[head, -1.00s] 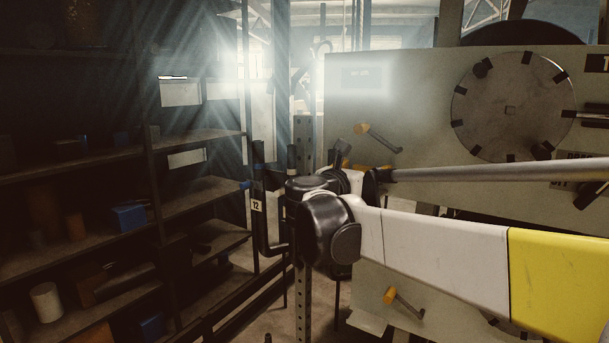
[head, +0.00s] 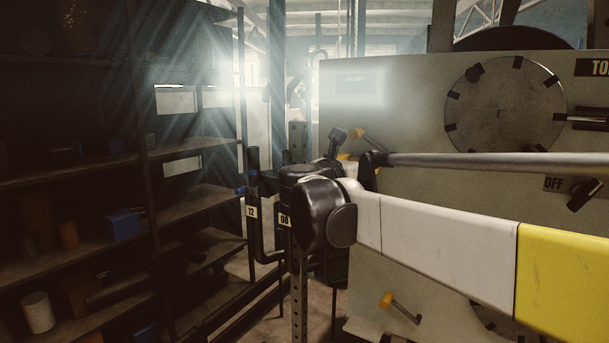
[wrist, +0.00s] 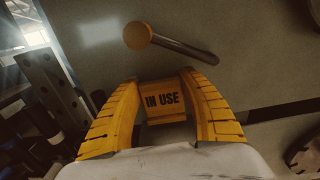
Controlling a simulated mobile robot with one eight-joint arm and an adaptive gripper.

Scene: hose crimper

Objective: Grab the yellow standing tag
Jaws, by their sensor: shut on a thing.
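The yellow tag (wrist: 163,99), marked "IN USE" in dark letters, shows in the wrist view between the two ribbed yellow fingers of my gripper (wrist: 160,82). The fingers are closed on its two sides. The tag's lower part and whatever it stands on are hidden or too dark to tell. In the head view my own arm hides most of the gripper, and I cannot make out the tag there.
A pale machine panel (head: 400,105) with a round dial (head: 504,105) stands behind my arm. An orange-knobbed lever (wrist: 138,36) sticks out just beyond the gripper. A perforated post (wrist: 50,85) is close at left. Dark shelves (head: 190,147) with parts fill the left.

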